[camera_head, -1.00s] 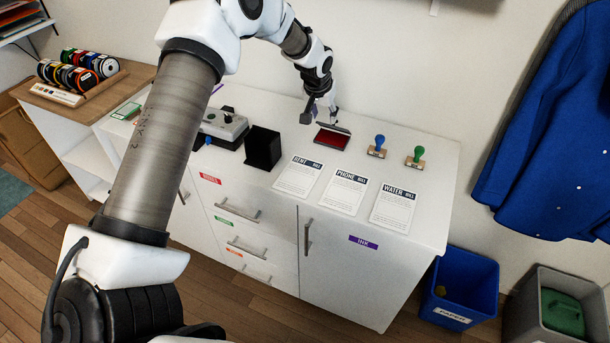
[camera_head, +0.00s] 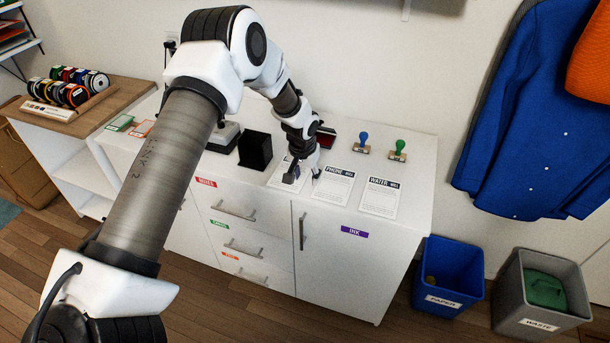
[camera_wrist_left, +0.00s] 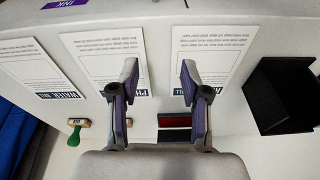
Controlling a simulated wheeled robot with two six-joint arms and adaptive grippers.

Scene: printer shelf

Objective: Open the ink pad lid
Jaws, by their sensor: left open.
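The ink pad (camera_head: 325,143) lies on the white cabinet top, partly hidden behind my left wrist. Its red pad surface shows, with the dark lid (camera_head: 327,130) raised along its back edge. In the left wrist view the red ink pad (camera_wrist_left: 174,121) and its dark lid (camera_wrist_left: 174,136) show between and beyond the fingers, partly covered by the right-hand finger. My left gripper (camera_head: 304,177) is open and empty, in front of the ink pad and above the bill sheets. Its two spread fingers also show in the left wrist view (camera_wrist_left: 158,76). My right gripper is not in view.
A black box (camera_head: 255,150) stands left of my gripper. A blue-handled stamp (camera_head: 362,142) and a green-handled stamp (camera_head: 398,150) stand to the right. The phone bill (camera_head: 334,187) and water bill (camera_head: 380,197) lie flat in front. Blue and grey bins stand on the floor.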

